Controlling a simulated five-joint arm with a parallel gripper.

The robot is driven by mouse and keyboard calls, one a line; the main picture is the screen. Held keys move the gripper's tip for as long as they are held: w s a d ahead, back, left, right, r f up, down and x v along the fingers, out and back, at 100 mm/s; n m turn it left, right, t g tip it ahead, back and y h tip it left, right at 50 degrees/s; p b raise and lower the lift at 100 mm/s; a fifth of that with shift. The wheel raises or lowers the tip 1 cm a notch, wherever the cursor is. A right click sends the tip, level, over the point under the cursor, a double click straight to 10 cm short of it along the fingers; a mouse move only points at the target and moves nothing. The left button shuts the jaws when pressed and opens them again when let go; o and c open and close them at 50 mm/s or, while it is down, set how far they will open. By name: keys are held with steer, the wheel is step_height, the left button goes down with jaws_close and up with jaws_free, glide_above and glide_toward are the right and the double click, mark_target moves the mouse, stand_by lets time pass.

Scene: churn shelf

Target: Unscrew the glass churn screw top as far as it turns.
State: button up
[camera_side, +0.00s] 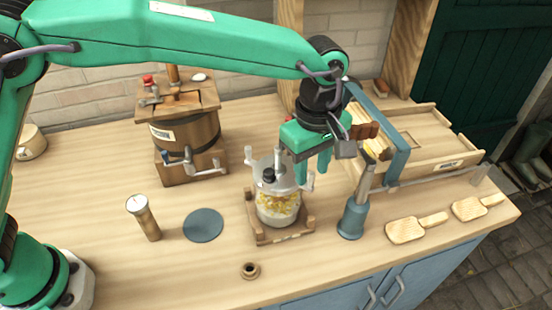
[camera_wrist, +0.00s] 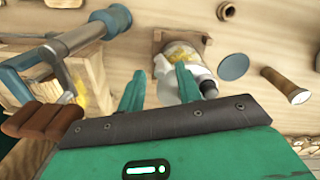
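The glass churn (camera_side: 278,207) stands upright in a wooden cradle (camera_side: 262,238), with yellow-white contents behind its clear wall. Its grey metal screw top (camera_side: 262,170) sits on the jar, with a dark knob and side handles. My gripper (camera_side: 312,172) is above and to the right of the top in the side view, fingers pointing down. In the wrist view my gripper (camera_wrist: 159,82) shows two green fingers spread apart with nothing clearly held. The right finger overlaps the churn (camera_wrist: 181,53) there, and part of its top is hidden. Contact cannot be told.
A wooden barrel churn (camera_side: 185,135) stands at the back left. A blue cast press (camera_side: 352,218) and a wooden worker trough (camera_side: 430,140) are close on the right. Front counter is mostly clear.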

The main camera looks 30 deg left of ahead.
steer(key=shift+r, duration=3)
steer(key=shift+c, duration=0.4)
jaws_close()
steer(key=s+a+m+t+h, duration=0.2)
steer(key=s+m, duration=0.3)
steer(key=m, duration=1)
steer(key=s+a+r+m+t+h, duration=0.1)
steer(key=s+a+m+t+h, duration=0.2)
steer(key=m, duration=1.3)
steer(key=s+a, duration=0.1)
steer(key=s, duration=0.2)
steer(key=shift+a+r, duration=0.2)
steer(key=shift+a, duration=0.2)
